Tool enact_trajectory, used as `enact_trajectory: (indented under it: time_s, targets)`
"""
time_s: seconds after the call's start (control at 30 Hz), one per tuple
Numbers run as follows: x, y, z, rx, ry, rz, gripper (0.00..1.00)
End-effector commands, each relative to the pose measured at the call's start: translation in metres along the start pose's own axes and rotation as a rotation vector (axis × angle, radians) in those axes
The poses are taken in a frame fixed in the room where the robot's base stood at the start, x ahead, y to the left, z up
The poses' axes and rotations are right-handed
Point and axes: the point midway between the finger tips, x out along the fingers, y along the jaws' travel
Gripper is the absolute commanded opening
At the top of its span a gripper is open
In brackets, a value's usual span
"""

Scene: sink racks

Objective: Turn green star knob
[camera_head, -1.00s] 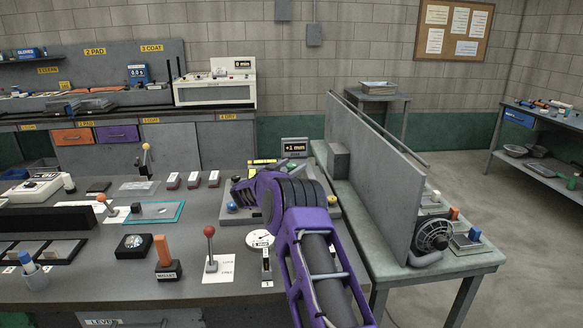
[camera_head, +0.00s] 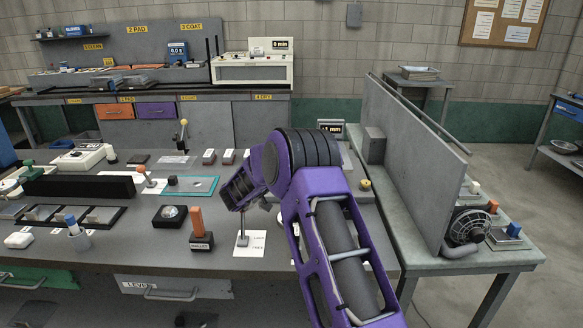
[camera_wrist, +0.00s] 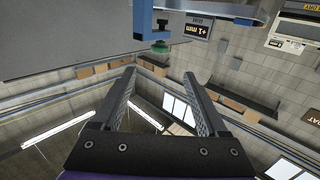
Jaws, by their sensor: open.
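In the wrist view a green knob (camera_wrist: 160,47) sits under a blue bracket (camera_wrist: 150,20) at the upper middle; its star shape is too small to make out. My gripper (camera_wrist: 159,86) is open and empty, its two fingers apart, with the knob beyond the fingertips and not touching them. The wrist picture is upside down, with ceiling lights at its bottom. In the head view my purple arm blocks part of the bench, and neither my fingers nor this knob can be made out.
A sign reading +1 mm (camera_wrist: 196,29) is by the bracket. On the bench (camera_head: 120,235) stand an orange-handled mallet (camera_head: 197,222), a glass plate (camera_head: 203,187) and a lever on a white card (camera_head: 250,246), partly hidden by my arm. A grey upright panel (camera_head: 412,150) stands to the right.

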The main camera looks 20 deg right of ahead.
Motion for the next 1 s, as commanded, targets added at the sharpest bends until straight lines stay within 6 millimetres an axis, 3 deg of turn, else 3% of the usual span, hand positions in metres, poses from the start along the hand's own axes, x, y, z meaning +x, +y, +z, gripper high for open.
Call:
enact_trajectory:
  time_s: [0.23,1.0]
  targets:
    - [-0.022,0.000,0.000,0.001,0.000,-0.001,0.76]
    - [-0.022,0.000,0.000,0.001,0.001,0.000,0.76]
